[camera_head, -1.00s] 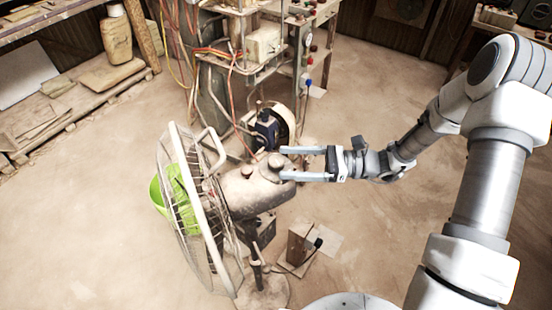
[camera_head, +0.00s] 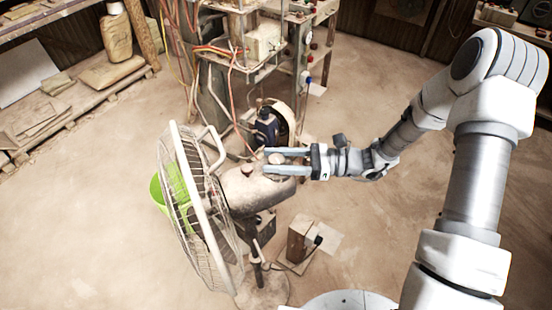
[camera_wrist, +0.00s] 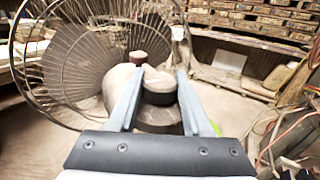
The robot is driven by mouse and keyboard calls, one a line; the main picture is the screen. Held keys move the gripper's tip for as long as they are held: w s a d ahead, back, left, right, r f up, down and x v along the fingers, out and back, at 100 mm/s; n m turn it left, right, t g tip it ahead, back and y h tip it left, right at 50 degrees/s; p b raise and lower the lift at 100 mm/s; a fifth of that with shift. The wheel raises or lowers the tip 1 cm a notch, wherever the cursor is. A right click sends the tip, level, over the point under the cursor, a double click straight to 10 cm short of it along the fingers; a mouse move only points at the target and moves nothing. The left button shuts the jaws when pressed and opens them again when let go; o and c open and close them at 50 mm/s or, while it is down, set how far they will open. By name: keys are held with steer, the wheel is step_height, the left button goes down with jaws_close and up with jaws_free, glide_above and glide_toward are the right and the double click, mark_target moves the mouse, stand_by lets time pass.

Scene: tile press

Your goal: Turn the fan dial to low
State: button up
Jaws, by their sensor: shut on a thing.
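The standing fan (camera_head: 190,200) has a round wire cage on the left and a dusty, pale motor housing (camera_head: 255,192) behind it. The round grey fan dial (camera_head: 276,158) sits on top of the housing's rear end. In the wrist view the dial (camera_wrist: 159,86) is between the two fingers, with a pale top and dark side. My gripper (camera_head: 266,160) is shut on the dial, its fingers reaching in from the right; it also shows in the wrist view (camera_wrist: 161,78). The dial's markings and pointer cannot be read. A smaller brownish knob (camera_wrist: 137,57) stands just beyond the dial.
A green bucket (camera_head: 160,190) is behind the fan cage. A metal frame (camera_head: 245,60) with hoses and a dark blue motor (camera_head: 266,130) stands behind the fan. A small wooden block (camera_head: 300,240) is on the floor at right. Open floor lies to both sides.

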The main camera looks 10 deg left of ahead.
jaws_close()
steer(key=shift+n+g, duration=0.3)
steer(key=shift+g, duration=0.2)
steer(key=n+g+h+b, duration=0.1)
steer(key=n+g+h, duration=0.1)
steer(key=g, duration=0.3)
steer(key=shift+f+n, duration=0.1)
steer(key=shift+n, duration=0.7)
steer(key=shift+n+g+h+b, duration=0.9)
steer(key=shift+n+g+h, duration=1.5)
steer(key=shift+g, duration=0.4)
steer(key=o, duration=1.1)
jaws_free()
steer(key=shift+d, duration=0.1)
